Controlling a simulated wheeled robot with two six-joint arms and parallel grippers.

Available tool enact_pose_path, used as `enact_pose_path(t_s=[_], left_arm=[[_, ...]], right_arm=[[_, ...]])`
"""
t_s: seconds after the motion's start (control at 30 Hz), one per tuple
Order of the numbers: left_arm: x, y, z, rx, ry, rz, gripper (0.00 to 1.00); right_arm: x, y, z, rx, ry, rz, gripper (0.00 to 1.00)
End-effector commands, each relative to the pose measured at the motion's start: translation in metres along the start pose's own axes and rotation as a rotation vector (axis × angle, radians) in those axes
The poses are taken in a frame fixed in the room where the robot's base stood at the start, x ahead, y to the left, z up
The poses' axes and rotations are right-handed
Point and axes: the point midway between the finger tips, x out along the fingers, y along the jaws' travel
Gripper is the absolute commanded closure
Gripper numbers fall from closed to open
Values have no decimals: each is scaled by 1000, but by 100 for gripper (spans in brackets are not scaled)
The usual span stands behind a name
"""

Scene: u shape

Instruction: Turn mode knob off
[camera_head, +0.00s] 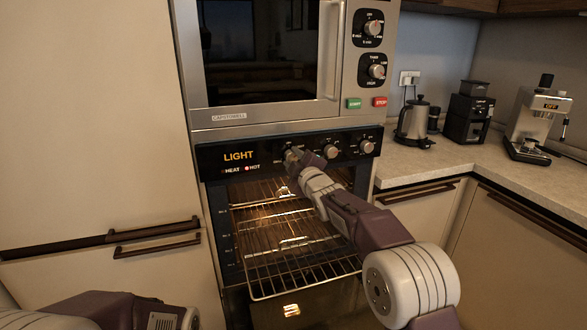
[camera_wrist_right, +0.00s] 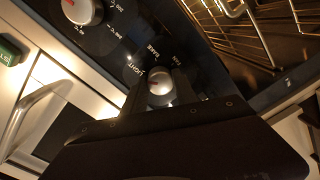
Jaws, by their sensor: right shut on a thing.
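The oven's mode knob (camera_wrist_right: 160,88) is a round silver knob on the black panel in the right wrist view, ringed by labels including LIGHT and BAKE. Its pointer appears to face the LIGHT label. My right gripper (camera_head: 293,157) reaches the leftmost knob of the oven panel in the head view and mostly hides it. Its fingers are shut on the knob. The oven display (camera_head: 238,155) reads LIGHT, with HEAT and HOT indicators below. Part of my left arm shows at the bottom left; its gripper is out of view.
Two more knobs (camera_head: 331,152) (camera_head: 366,147) sit to the right on the panel. The oven cavity is lit, and a wire rack (camera_head: 300,270) extends out below my right arm. A microwave (camera_head: 225,119) is above. A kettle (camera_head: 414,122) and coffee machines stand on the right counter.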

Motion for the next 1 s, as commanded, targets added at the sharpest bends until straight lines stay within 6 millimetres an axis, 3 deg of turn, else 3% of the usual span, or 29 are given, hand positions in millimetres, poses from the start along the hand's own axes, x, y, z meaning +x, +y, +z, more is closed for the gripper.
enact_pose_path(t_s=[0.03, 0.4, 1.0], left_arm=[[10, 0, 1, 0, 0, 0, 64], [39, -1, 4, 0, 0, 0, 64], [60, -1, 6, 0, 0, 0, 64]], right_arm=[[0, -4, 2, -42, 0, 1, 100], [0, -4, 2, -393, -9, 0, 100], [0, -1, 0, -879, -20, -1, 100]])
